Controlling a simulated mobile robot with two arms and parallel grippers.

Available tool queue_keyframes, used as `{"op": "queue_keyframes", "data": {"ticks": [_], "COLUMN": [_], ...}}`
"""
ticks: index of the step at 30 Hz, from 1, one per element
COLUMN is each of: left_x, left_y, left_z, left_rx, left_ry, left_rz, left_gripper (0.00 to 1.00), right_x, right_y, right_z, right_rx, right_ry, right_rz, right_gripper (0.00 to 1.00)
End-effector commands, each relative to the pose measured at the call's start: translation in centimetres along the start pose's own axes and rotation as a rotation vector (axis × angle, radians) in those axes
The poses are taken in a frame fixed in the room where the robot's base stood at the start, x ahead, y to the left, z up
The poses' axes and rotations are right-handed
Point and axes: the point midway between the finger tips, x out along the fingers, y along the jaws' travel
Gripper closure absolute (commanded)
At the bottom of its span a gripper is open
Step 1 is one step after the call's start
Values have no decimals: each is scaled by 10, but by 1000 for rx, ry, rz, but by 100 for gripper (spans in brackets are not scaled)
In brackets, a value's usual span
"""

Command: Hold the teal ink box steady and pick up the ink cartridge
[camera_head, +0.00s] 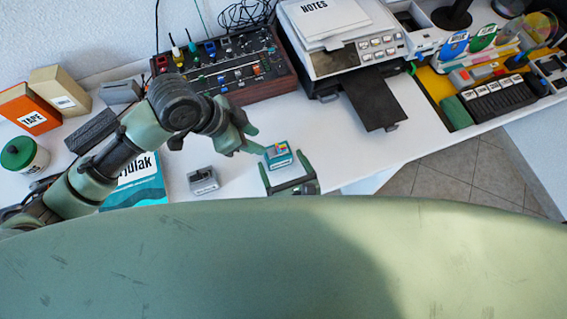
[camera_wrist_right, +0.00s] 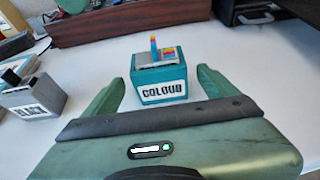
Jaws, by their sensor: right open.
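The teal ink box (camera_head: 278,161) stands upright on the white desk, and its "COLOUR" label faces me in the right wrist view (camera_wrist_right: 163,93). The ink cartridge (camera_head: 277,150) sits in its top; in the right wrist view the cartridge (camera_wrist_right: 168,55) shows grey with a coloured patch and an upright coloured strip. My right gripper (camera_head: 285,172) is open, with a finger on each side of the box's near end and gaps to both sides. My left gripper (camera_head: 257,141) is just left of the box, its fingers apart and empty.
A grey box labelled "BLACK" (camera_head: 203,180) stands left of the teal box. A teal-and-white book (camera_head: 135,190) lies under my left arm. A mixer console (camera_head: 225,65) and a printer (camera_head: 340,45) with its dark tray (camera_head: 375,100) stand behind. The desk's front edge is close.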

Motion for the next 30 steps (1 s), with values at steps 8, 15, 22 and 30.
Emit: {"op": "queue_keyframes", "data": {"ticks": [8,15,22,30], "left_x": [0,0,0,0], "left_y": [0,0,0,0], "left_z": [0,0,0,0], "left_rx": [0,0,0,0], "left_ry": [0,0,0,0], "left_rz": [0,0,0,0], "left_gripper": [64,64,64,64], "right_x": [44,65,67,67], "right_y": [0,0,0,0], "right_z": [2,2,2,2], "right_rx": [-2,-3,-3,-3], "right_ry": [-4,-3,-4,-4], "right_rz": [0,1,1,1], "right_gripper": [12,12,12,67]}}
